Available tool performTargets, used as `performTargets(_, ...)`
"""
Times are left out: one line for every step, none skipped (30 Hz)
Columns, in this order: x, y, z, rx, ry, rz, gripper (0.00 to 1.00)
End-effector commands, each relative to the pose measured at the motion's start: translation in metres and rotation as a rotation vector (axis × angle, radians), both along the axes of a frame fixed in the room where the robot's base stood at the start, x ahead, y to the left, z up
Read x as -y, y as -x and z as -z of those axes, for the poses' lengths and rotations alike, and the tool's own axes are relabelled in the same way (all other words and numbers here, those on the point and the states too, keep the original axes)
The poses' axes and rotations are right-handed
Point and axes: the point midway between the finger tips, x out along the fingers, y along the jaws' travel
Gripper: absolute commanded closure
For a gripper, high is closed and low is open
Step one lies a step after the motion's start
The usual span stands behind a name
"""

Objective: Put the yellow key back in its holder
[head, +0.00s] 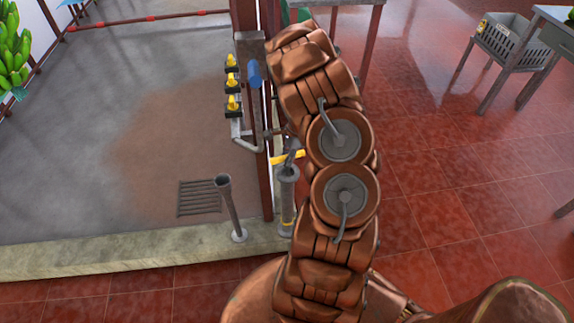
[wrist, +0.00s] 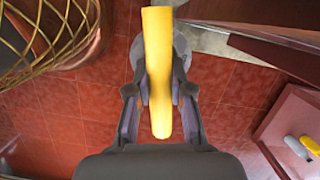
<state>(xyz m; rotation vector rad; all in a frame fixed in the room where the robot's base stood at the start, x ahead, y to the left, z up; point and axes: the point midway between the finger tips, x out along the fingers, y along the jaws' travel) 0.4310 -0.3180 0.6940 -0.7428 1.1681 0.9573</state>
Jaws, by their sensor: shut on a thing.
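In the wrist view my gripper (wrist: 160,90) is shut on the yellow key (wrist: 160,65), a long, smooth yellow bar. The key lies between the two fingers and sticks out past them towards the top of the picture. Red tiled floor shows below it. I cannot make out the key's holder for certain in either view.
A red post (head: 265,185) and several yellow-topped fittings (head: 232,82) stand left of my arm. Another grey tube (head: 230,210) stands on the concrete kerb (head: 130,255). A wire basket (wrist: 40,35) and a red tabletop (wrist: 295,110) flank the gripper.

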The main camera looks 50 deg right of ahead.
Motion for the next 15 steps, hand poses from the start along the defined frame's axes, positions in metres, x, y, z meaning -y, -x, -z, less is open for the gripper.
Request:
performTargets(0.0,0.0,-0.002,0.0,0.0,0.0,1.0)
performTargets(0.0,0.0,-0.003,0.001,0.0,0.0,1.0)
performTargets(0.0,0.0,-0.004,0.001,0.0,0.0,1.0)
performTargets(0.0,0.0,-0.005,0.0,0.0,0.0,1.0)
performTargets(0.0,0.0,-0.006,0.0,0.0,0.0,1.0)
performTargets(0.0,0.0,-0.007,0.0,0.001,0.0,1.0)
performTargets(0.0,0.0,-0.008,0.0,0.0,0.0,1.0)
performTargets(0.0,0.0,-0.009,0.0,0.0,0.0,1.0)
performTargets(0.0,0.0,-0.01,0.0,0.0,0.0,1.0)
performTargets(0.0,0.0,-0.011,0.0,0.0,0.0,1.0)
performTargets(0.0,0.0,-0.012,0.0,0.001,0.0,1.0)
performTargets(0.0,0.0,-0.013,0.0,0.0,0.0,1.0)
performTargets(0.0,0.0,-0.014,0.0,0.0,0.0,1.0)
performTargets(0.0,0.0,-0.014,0.001,0.0,0.0,1.0)
performTargets(0.0,0.0,-0.016,0.001,0.0,0.0,1.0)
